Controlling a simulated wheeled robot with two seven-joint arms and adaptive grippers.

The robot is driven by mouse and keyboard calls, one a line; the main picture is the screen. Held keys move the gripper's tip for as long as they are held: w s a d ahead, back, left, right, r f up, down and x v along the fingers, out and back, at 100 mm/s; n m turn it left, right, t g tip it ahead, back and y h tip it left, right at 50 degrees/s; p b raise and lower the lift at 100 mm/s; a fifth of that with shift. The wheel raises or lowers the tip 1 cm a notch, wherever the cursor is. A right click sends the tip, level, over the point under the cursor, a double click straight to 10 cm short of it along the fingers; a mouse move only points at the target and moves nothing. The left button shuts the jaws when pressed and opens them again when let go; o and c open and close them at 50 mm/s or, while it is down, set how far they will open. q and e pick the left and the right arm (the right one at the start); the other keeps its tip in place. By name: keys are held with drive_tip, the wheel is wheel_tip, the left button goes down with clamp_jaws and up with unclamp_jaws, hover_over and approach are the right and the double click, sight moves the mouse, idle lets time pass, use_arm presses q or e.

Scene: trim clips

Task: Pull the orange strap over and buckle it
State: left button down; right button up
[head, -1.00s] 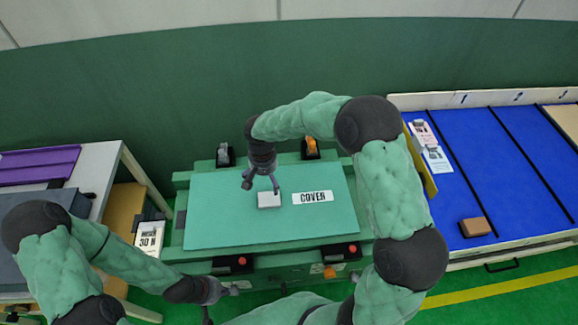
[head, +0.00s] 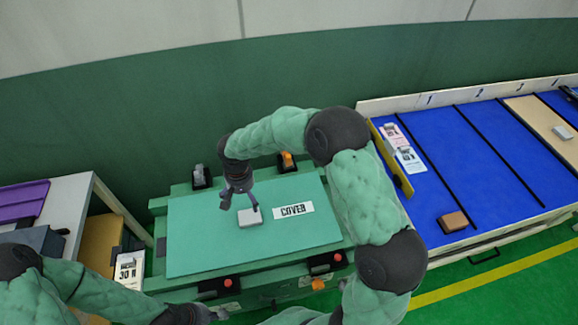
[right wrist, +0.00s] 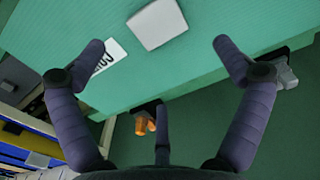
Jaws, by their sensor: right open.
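A small orange piece (head: 287,160) sits in a black holder at the back edge of the green case with the cover panel (head: 200,250). It also shows in the right wrist view (right wrist: 145,124). A second orange piece (head: 318,284) is on the front side. I cannot tell which belongs to the strap. My right gripper (head: 240,204) is open and empty above the panel, with its fingers (right wrist: 160,50) spread near a pale block (head: 249,217). The block lies on the panel. My left gripper (head: 205,314) is low at the front left, partly cut off by the frame edge.
A grey piece in a black holder (head: 200,176) is at the back left of the case. Red buttons (head: 228,282) line the front. A blue-topped table (head: 480,160) with a brown block (head: 453,221) stands right. A shelf with a purple tray (head: 22,202) stands left.

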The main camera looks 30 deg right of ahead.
drive_tip(key=shift+w+d, duration=0.1)
drive_tip(key=c, duration=0.6)
drive_tip(key=shift+t, duration=0.5)
drive_tip(key=w+d+p, duration=0.1)
drive_tip(key=w, duration=0.1)
drive_tip(key=w+d+r+p, duration=0.1)
drive_tip(key=w+d, duration=0.1)
drive_tip(key=w+d+p, duration=0.1)
drive_tip(key=w+d, duration=0.1)
drive_tip(key=shift+w+r+p, duration=0.1)
drive_tip(key=shift+r+p, duration=0.25)
drive_tip(key=shift+r, duration=0.05)
clamp_jaws()
drive_tip(key=t+h+p, duration=0.1)
drive_tip(key=t+p, duration=0.2)
drive_tip(key=p, duration=0.4)
hover_over(283, 154)
wheel_tip(283, 154, down, 9)
drive_tip(key=shift+f, duration=0.2)
drive_tip(key=shift+s+a+r, duration=0.1)
drive_tip(key=shift+s+a, duration=0.05)
drive_tip(key=shift+s, duration=0.3)
drive_tip(key=shift+s+a+r, duration=0.1)
drive_tip(key=shift+s, duration=0.35)
drive_tip(key=shift+s+a, duration=0.15)
drive_tip(key=shift+s, duration=0.35)
drive_tip(key=shift+s+a, duration=0.15)
drive_tip(key=shift+s, duration=0.35)
